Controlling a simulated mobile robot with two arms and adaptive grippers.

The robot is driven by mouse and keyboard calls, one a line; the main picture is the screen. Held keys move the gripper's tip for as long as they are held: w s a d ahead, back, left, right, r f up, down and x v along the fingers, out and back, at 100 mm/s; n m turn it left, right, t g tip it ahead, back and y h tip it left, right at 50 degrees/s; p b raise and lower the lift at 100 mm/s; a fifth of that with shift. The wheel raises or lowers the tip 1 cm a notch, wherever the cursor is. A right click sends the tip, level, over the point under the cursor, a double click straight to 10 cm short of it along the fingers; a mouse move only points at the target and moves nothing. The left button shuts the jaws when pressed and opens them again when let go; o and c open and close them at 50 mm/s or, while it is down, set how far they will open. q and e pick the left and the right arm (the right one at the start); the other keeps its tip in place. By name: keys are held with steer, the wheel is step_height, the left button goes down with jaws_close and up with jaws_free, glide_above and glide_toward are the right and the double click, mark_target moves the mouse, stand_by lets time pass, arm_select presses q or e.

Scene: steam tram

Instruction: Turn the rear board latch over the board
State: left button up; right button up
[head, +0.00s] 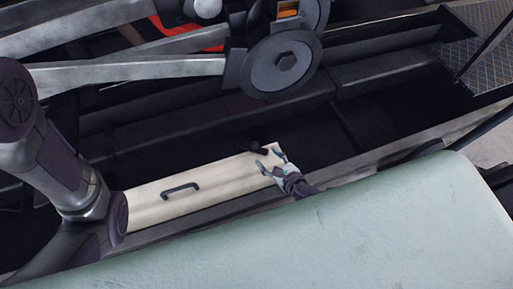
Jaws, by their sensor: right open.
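The board (160,201) is a long cream plank with a black handle. It lies along the dark trough at the lower left of centre. A small black piece (257,148), which looks like the latch, sits at the far edge of the board near its right end. My right gripper (272,161) is open over the board's right end, close to this piece on its near side. I see no contact between them. I cannot tell how far the latch is turned. My left gripper is not in view.
Grey metal rods (130,70) and a round dark disc (281,64) hang across the upper left. The dark trough (405,105) to the right of the board looks empty.

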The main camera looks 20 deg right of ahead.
mark_target(257, 147)
steer(key=b+x, duration=0.2)
steer(key=x, duration=0.4)
steer(key=shift+w+a+f+b, duration=0.1)
steer(key=shift+w+f+b, duration=0.15)
steer(key=shift+f+b, duration=0.15)
steer(key=shift+w+a+f+b, duration=0.15)
steer(key=shift+w+b, duration=0.15)
steer(key=shift+w, duration=0.45)
jaws_close()
